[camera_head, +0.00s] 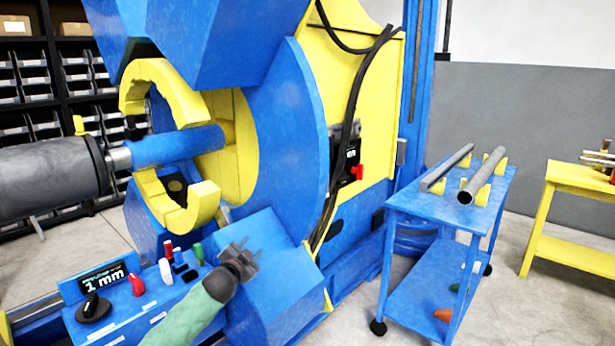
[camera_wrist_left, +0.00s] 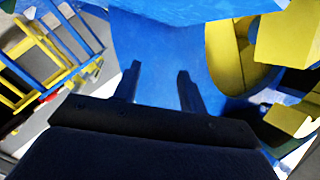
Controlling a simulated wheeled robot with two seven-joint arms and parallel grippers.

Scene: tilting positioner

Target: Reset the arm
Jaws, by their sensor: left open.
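My left gripper (camera_head: 240,256) is open and empty. In the head view it is in front of the blue sloped housing at the foot of the tilting positioner (camera_head: 290,130), right of the control panel (camera_head: 140,310). In the left wrist view the two dark fingers of my left gripper (camera_wrist_left: 158,86) stand apart with a blue surface (camera_wrist_left: 160,50) beyond them. I cannot tell whether they touch it. The positioner has a yellow C-shaped clamp (camera_head: 180,90) around a blue shaft (camera_head: 175,146). My right gripper is not in view.
The panel carries a black knob (camera_head: 93,307) and red, white and green controls. A blue cart (camera_head: 440,207) with grey pipes stands to the right. A yellow bench (camera_head: 580,178) is farther right, shelves with bins (camera_head: 30,80) at the back left. Open floor lies between cart and bench.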

